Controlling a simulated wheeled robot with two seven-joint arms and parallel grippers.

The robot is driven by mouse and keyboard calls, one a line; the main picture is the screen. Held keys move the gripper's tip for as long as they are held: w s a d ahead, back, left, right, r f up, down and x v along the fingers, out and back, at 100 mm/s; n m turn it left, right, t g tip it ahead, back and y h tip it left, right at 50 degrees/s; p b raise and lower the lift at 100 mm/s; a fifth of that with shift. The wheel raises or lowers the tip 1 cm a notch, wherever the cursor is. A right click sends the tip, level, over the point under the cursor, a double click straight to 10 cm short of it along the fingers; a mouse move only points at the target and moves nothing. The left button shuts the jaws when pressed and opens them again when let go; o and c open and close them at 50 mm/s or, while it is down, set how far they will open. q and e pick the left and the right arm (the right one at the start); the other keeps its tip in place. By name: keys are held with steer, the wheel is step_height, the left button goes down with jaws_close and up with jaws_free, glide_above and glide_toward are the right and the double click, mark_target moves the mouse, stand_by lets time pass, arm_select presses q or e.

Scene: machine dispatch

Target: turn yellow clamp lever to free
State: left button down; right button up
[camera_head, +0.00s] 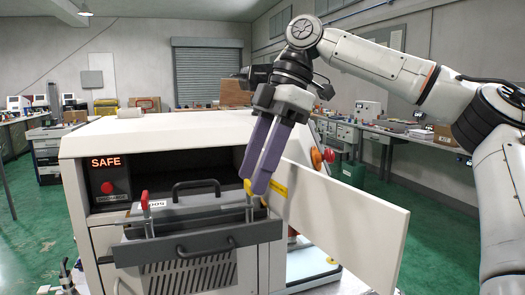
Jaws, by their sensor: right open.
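The yellow clamp lever (248,188) stands upright at the right end of the drawer unit on the machine's front. A red-tipped lever (145,201) stands upright at the left end of the same unit. My left gripper is not in view.
The machine's white top (150,130) overhangs the drawer unit. A black handle (196,186) lies between the levers, and a dark front bar (190,245) runs below. An open white door panel (345,225) stands out at the right. A SAFE display (106,162) is at the left.

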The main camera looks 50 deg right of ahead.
steer(key=v, duration=0.9)
steer(key=shift+r, duration=0.3)
steer(key=shift+s+d+f, duration=0.1)
steer(key=shift+s+d, duration=0.05)
